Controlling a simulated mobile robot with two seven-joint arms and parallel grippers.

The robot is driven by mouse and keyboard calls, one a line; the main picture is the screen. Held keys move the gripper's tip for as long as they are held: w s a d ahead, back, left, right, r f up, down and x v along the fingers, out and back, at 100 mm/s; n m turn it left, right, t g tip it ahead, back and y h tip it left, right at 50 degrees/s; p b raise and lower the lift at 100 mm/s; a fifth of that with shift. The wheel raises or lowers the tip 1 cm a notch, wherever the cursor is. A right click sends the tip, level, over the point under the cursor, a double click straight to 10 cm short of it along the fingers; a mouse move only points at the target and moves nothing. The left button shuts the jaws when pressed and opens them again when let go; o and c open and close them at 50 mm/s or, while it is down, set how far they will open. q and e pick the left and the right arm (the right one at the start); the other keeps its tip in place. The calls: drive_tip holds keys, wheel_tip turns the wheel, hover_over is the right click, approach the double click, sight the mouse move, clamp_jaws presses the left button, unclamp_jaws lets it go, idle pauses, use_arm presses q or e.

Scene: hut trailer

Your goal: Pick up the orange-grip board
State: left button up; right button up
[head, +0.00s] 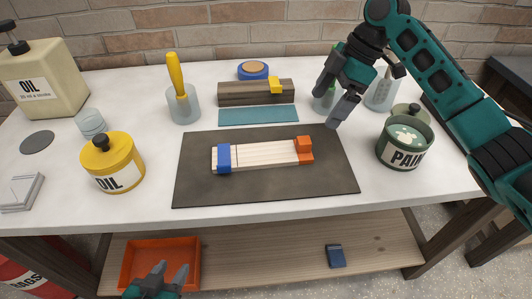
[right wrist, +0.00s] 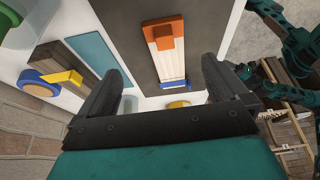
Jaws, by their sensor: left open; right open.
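The orange-grip board (head: 265,154) is a pale wooden strip lying flat on a dark mat (head: 335,183) in the head view. An orange grip (head: 304,151) is at its right end and a blue band (head: 224,158) near its left end. The board also shows in the right wrist view (right wrist: 170,65), its orange grip at the top. My right gripper (head: 334,97) is open and empty, raised above the table beyond the board's orange end. My left gripper (head: 171,273) is open and empty, low in front of the table by the lower shelf.
A green paint can (head: 404,148) stands right of the mat, and a yellow oil can (head: 112,165) left. Behind the mat are a teal strip (head: 258,116), a dark wooden block (head: 243,97) and a cup with a yellow handle (head: 183,106). An orange bin (head: 140,262) sits below.

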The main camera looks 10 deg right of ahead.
sight(302, 140)
drive_tip(key=x, duration=0.6)
drive_tip(key=shift+s+a, duration=0.15)
drive_tip(key=shift+a, duration=0.05)
drive_tip(key=x, duration=0.5)
drive_tip(key=shift+s+a+f, duration=0.25)
drive_tip(key=shift+s+a, duration=0.05)
drive_tip(key=shift+s, duration=0.05)
drive_tip(key=c, duration=1.1)
drive_tip(key=shift+r, duration=0.1)
drive_tip(key=shift+c, duration=0.2)
wheel_tip(302, 140, up, 10)
